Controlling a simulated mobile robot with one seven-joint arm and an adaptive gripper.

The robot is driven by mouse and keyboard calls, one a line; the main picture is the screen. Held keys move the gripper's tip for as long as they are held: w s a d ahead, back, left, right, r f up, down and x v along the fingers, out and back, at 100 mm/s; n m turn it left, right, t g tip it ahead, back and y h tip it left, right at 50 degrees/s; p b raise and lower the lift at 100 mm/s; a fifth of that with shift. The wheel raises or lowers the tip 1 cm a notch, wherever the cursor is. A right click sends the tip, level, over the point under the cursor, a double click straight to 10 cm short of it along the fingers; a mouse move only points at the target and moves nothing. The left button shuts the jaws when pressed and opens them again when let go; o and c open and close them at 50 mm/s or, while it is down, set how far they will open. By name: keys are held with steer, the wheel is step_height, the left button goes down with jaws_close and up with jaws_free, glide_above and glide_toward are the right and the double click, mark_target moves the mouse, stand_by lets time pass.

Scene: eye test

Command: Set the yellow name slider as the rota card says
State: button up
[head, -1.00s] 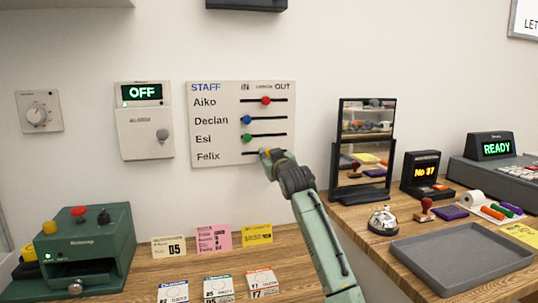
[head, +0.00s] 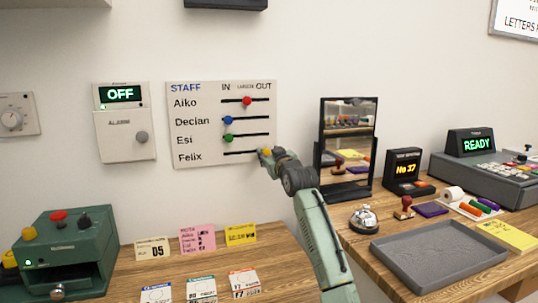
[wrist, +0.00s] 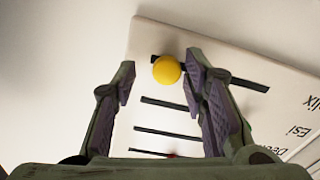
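The STAFF board (head: 180,125) hangs on the wall with a slot for each name. The yellow slider knob (head: 266,152) is on the Felix row, near the OUT end of its slot. In the wrist view the yellow knob (wrist: 167,69) lies between the fingertips of my gripper (wrist: 158,75), close to the right finger; I cannot tell whether they touch. My gripper (head: 270,157) is open. The red knob (head: 248,101) is mid-slot, under LUNCH; the blue (head: 228,120) and green (head: 228,138) knobs are toward IN. The pink rota card (head: 197,238) stands on the counter, its small text unclear.
A green machine (head: 75,250) stands left. A mirror (head: 345,150), a bell (head: 364,218) and an empty grey tray (head: 440,254) are right. An alarm panel (head: 126,135) reads OFF.

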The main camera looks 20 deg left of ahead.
steer(key=shift+s, duration=0.1)
steer(key=v, duration=1.1)
steer(key=shift+s+d, duration=0.25)
steer(key=shift+s, duration=0.05)
